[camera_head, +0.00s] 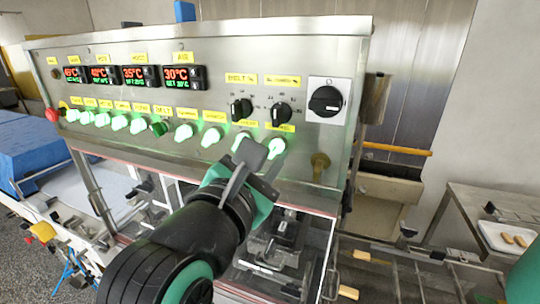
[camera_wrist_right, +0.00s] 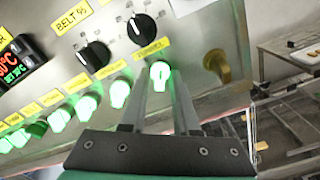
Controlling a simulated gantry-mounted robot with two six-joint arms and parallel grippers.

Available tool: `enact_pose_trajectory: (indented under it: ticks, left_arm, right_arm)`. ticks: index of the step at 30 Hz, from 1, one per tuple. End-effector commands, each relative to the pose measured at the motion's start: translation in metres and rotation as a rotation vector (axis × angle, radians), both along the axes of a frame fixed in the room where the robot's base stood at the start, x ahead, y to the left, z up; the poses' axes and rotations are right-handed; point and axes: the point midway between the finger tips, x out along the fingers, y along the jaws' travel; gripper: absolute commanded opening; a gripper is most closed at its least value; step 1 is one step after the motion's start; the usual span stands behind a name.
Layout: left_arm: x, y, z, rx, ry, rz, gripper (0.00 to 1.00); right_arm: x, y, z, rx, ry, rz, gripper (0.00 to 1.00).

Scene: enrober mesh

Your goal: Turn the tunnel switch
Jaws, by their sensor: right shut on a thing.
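The gripper also shows from behind in the right wrist view (camera_wrist_right: 160,88). My left gripper is not in view.
Two black dials (camera_head: 241,109) sit above the lit row, and a large black rotary switch (camera_head: 326,101) is at the right. A brass fitting (camera_head: 320,162) juts out at the lower right. Neighbouring lit switches (camera_wrist_right: 119,94) stand close on the left.

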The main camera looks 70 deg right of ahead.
Motion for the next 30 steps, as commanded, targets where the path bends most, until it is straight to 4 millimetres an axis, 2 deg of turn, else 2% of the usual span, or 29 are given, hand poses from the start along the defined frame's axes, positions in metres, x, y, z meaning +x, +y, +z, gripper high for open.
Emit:
enact_pose_trajectory:
  ticks: [4, 5, 6, 7, 16, 19, 23, 30]
  left_arm:
    - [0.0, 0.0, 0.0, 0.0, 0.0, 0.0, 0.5]
    - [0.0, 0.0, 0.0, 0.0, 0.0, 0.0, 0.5]
    - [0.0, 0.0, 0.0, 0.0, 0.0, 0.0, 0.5]
    - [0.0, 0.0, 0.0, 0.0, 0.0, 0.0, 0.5]
    - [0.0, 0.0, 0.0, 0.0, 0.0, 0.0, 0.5]
    - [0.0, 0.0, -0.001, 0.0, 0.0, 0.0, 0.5]
    - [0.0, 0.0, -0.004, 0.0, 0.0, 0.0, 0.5]
    - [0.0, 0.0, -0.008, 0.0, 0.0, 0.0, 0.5]
  right_arm:
    - [0.0, 0.0, 0.001, -0.002, -0.001, -0.001, 0.0]
    - [0.0, 0.0, 0.001, -0.002, -0.001, -0.001, 0.35]
    - [0.0, 0.0, 0.001, -0.002, -0.001, -0.001, 0.42]
    - [0.0, 0.0, 0.001, -0.002, -0.001, -0.001, 0.45]
    - [0.0, 0.001, 0.0, -0.001, 0.001, 0.0, 0.45]
    - [0.001, 0.01, 0.0, -0.001, 0.002, 0.002, 0.45]
    - [0.002, 0.035, -0.001, -0.001, 0.002, 0.005, 0.45]
    - [0.004, 0.091, 0.0, -0.002, 0.002, 0.005, 0.45]
